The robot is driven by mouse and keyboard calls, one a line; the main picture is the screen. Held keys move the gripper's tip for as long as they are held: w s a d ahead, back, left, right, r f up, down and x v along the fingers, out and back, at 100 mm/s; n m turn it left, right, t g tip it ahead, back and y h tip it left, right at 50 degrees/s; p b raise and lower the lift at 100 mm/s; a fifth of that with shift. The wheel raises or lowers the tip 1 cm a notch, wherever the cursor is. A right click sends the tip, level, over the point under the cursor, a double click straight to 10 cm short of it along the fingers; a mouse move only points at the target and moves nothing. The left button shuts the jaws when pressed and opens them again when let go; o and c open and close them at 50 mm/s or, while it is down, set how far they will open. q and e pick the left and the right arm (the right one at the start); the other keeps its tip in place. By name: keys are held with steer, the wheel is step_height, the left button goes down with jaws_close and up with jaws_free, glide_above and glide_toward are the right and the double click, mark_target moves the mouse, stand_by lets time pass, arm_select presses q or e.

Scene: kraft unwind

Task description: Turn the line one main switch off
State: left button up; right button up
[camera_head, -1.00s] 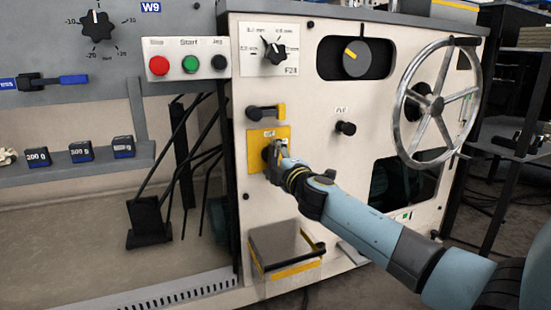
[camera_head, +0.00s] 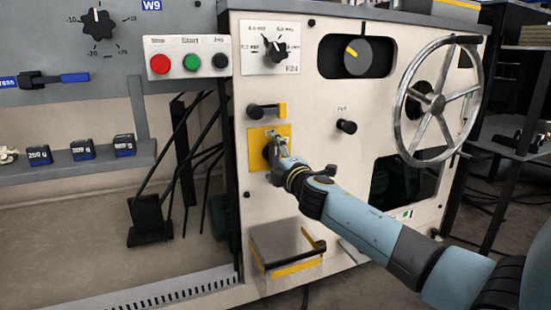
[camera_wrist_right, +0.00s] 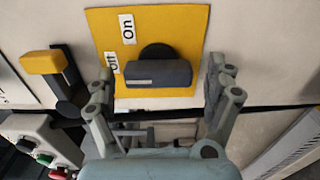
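The main switch is a dark grey bar knob on a yellow plate with white On and Off labels. In the right wrist view the knob (camera_wrist_right: 158,74) lies level across the picture, its marked left end close to the Off label (camera_wrist_right: 112,62). My right gripper (camera_wrist_right: 162,98) is open, with one finger on each side of the knob and visible gaps to both ends. In the head view my right gripper (camera_head: 274,150) is at the yellow plate (camera_head: 256,160) and hides most of the knob. My left gripper is not in view.
A black lever with a yellow end (camera_head: 268,111) sits just above the plate. Stop, Start and Jog buttons (camera_head: 190,63) are at upper left. A black knob (camera_head: 346,127) and a handwheel (camera_head: 438,98) are to the right. A yellow-edged box (camera_head: 286,252) sits below.

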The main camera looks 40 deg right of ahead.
steer(key=v, duration=1.2)
stand_by(0.4)
